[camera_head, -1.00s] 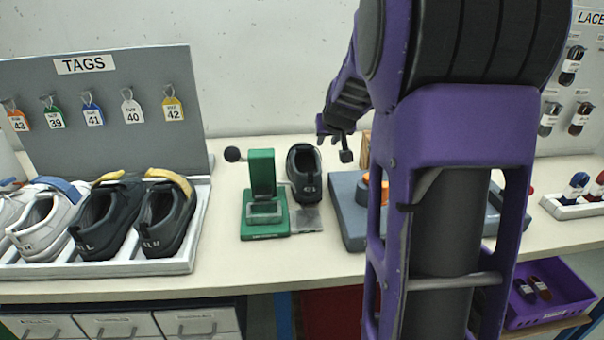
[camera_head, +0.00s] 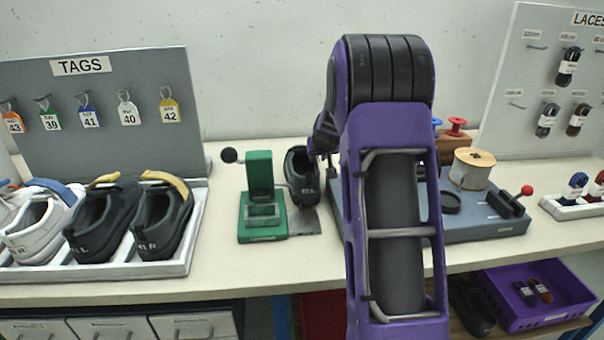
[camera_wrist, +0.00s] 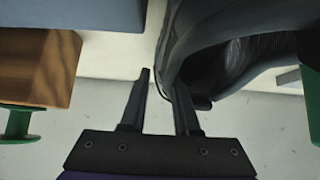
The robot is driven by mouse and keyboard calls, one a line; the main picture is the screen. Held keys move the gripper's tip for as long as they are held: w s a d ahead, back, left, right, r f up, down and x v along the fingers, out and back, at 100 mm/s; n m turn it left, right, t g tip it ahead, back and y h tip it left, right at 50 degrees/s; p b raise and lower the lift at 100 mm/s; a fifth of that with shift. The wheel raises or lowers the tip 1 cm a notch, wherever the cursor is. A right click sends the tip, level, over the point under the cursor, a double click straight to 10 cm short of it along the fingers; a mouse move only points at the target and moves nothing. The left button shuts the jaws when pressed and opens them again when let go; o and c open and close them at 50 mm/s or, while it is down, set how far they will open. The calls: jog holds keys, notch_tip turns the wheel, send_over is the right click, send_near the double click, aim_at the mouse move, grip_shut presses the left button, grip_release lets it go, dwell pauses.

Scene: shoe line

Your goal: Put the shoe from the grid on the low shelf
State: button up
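A dark shoe (camera_head: 298,178) stands on the bench on a small grey grid plate (camera_head: 306,224), just right of a green press. In the wrist view the shoe (camera_wrist: 212,35) fills the upper right, with its collar opening facing the camera. My gripper (camera_wrist: 163,80) is open. Its right finger overlaps the shoe's edge, and the left finger stands apart, outside the shoe; contact is unclear. In the head view my arm hides most of the gripper. The low shelf (camera_head: 550,332) lies under the bench at lower right. Another dark shoe (camera_head: 470,304) lies on it.
The green press (camera_head: 263,200) stands close left of the shoe. A grey-blue fixture (camera_head: 490,222) with a spool is to the right. A purple crate (camera_head: 570,315) takes up much of the low shelf. A shoe tray (camera_head: 150,270) stands at left.

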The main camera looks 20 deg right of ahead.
jog(key=x, duration=0.3)
jog(key=shift+w+f, duration=0.15)
grip_shut()
dwell(1.3)
